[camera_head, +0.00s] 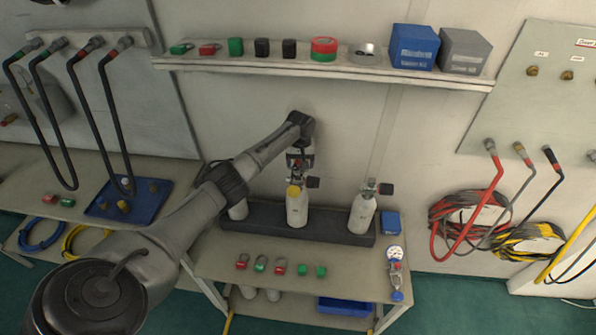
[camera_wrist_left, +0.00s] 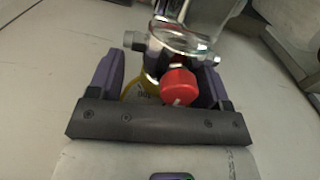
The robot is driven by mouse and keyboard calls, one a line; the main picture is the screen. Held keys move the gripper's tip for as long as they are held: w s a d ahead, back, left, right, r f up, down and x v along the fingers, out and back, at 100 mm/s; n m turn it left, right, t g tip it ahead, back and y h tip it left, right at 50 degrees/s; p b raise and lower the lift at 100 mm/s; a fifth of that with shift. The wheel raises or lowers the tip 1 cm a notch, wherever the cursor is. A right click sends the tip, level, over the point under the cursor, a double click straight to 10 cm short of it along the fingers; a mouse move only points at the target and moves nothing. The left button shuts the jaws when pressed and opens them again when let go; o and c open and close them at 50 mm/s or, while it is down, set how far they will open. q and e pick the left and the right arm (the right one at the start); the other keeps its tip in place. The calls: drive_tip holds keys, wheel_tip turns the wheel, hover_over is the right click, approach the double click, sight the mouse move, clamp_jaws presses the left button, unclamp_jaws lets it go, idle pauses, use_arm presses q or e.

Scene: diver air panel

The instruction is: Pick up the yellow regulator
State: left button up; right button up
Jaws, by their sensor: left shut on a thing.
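My left gripper (camera_head: 300,163) reaches over the middle cylinder (camera_head: 297,210), which stands upright in a dark rack (camera_head: 330,232). The yellow regulator (camera_wrist_left: 140,88) shows only in part in the left wrist view, between the two purple finger pads of the gripper (camera_wrist_left: 160,62). A metal valve body (camera_wrist_left: 180,40) and a red cap (camera_wrist_left: 180,86) sit in front of it there. In the head view, a yellow patch (camera_head: 294,191) shows at the cylinder's top, under my gripper. My left gripper is shut on the regulator. Whether it touches the cylinder is hidden. My right gripper is not seen.
A right cylinder (camera_head: 362,214) stands in the same rack, and a left cylinder (camera_head: 238,210) is partly behind my arm. Several small red and green fittings (camera_head: 278,267) lie on the bench in front. A shelf (camera_head: 300,67) with boxes runs above.

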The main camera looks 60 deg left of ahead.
use_arm(q)
drive_tip(key=shift+c, duration=0.7)
drive_tip(key=shift+r, duration=0.1)
drive_tip(key=shift+r, duration=0.15)
drive_tip(key=shift+r, duration=0.65)
wheel_tip(320, 180, up, 2)
drive_tip(key=shift+r+p, duration=0.15)
drive_tip(key=shift+p, duration=0.25)
drive_tip(key=w+d+r, duration=0.6)
drive_tip(key=d+r, duration=0.1)
drive_tip(key=d, duration=0.3)
drive_tip(key=shift+p, duration=0.4)
drive_tip(key=shift+n, duration=0.3)
